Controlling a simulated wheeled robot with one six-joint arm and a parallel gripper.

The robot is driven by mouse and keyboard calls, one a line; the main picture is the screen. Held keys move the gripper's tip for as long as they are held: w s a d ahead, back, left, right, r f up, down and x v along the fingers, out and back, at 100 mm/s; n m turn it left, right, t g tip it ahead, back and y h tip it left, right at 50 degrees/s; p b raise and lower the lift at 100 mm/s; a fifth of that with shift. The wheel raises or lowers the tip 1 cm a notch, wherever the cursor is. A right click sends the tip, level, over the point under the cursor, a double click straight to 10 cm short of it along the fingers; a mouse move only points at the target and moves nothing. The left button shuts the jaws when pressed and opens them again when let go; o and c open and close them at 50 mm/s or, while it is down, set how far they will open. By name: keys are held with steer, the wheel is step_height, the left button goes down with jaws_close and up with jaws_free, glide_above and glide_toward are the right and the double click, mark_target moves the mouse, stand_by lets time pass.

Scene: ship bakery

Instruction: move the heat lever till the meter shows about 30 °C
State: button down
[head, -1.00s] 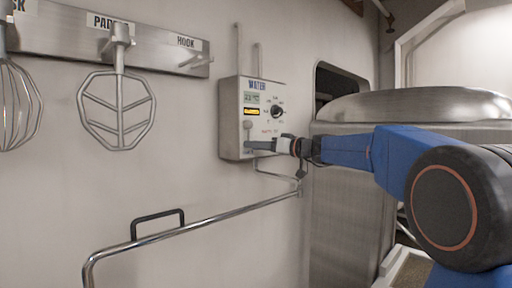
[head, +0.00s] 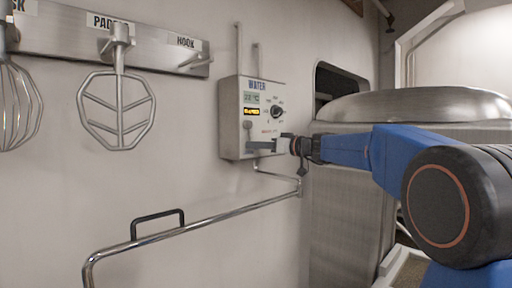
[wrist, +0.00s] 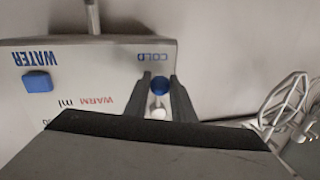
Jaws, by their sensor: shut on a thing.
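The water panel (head: 232,120) is a pale grey box on the wall in the head view. Its meter (head: 251,98) is a small greenish display that seems to read about 22 °C; the digits are blurry. My gripper (head: 254,146) is at the lower left of the panel front, shut on the heat lever. In the wrist view, my gripper (wrist: 158,84) has its fingers on both sides of the lever's pale round end (wrist: 158,112). A blue round spot shows between the fingertips beside the word COLD. The fingers hide much of the lever in the head view.
A dark dial (head: 277,111) and a yellow-lit display (head: 252,112) are on the panel. A metal rail (head: 215,218) runs below. A whisk and a paddle (head: 117,110) hang at the left. A large steel machine (head: 420,104) stands at the right.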

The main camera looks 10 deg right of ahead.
steer(key=shift+w+d+r+n+g+h, duration=0.2)
steer(key=shift+d+n, duration=0.25)
steer(key=shift+n, duration=0.4)
steer(key=shift+w+d+r+n+h, duration=0.15)
steer(key=shift+w+d+n, duration=0.3)
steer(key=shift+n, duration=0.35)
steer(key=shift+w+d+r+n+g+h, duration=0.1)
steer(key=shift+w+d+r+n, duration=0.1)
steer(key=shift+d+n, duration=0.5)
steer(key=shift+a, duration=0.2)
steer(key=c, duration=1.5)
jaws_free()
steer(key=v, duration=1.7)
steer(key=shift+s+d, duration=0.15)
steer(key=shift+s, duration=0.05)
